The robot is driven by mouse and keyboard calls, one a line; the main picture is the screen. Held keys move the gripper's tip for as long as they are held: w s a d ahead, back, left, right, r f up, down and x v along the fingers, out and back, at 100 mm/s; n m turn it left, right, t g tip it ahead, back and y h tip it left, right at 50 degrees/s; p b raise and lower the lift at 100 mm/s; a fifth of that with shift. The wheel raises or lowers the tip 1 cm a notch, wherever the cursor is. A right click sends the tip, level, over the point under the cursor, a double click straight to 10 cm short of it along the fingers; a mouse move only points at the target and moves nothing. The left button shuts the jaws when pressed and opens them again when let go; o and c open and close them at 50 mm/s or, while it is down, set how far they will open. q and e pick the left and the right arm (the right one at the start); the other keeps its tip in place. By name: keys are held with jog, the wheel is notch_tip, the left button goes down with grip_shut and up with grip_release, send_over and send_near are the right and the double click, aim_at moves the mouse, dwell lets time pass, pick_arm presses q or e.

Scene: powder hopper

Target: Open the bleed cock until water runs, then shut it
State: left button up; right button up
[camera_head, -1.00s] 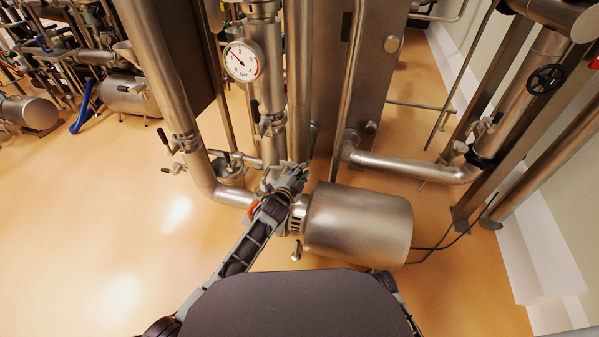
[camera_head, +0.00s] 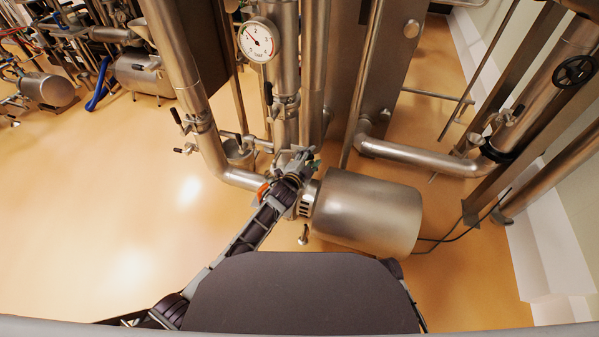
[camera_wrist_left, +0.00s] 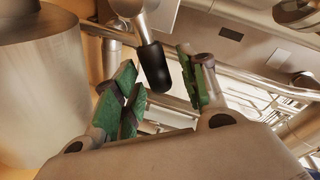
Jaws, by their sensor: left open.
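My left gripper (camera_head: 302,163) is at the pump, beside the steel motor drum (camera_head: 367,212). In the left wrist view its green-padded fingers (camera_wrist_left: 158,88) are apart. A lever with a black grip (camera_wrist_left: 154,66), which looks like the cock's handle, hangs between the fingers or just beyond them; I cannot tell whether it touches a pad. In the head view my gripper and wrist hide that lever. No running water shows. My right gripper is out of view.
A round pressure gauge (camera_head: 257,40) is on the upright pipe above the pump. Black-handled valves (camera_head: 190,124) are on the left pipe, and a black handwheel (camera_head: 575,71) is at the right. Open floor (camera_head: 120,200) lies to the left.

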pick_arm(q)
jog(key=v, duration=1.1)
dwell(0.3)
jog(key=shift+s, duration=0.1)
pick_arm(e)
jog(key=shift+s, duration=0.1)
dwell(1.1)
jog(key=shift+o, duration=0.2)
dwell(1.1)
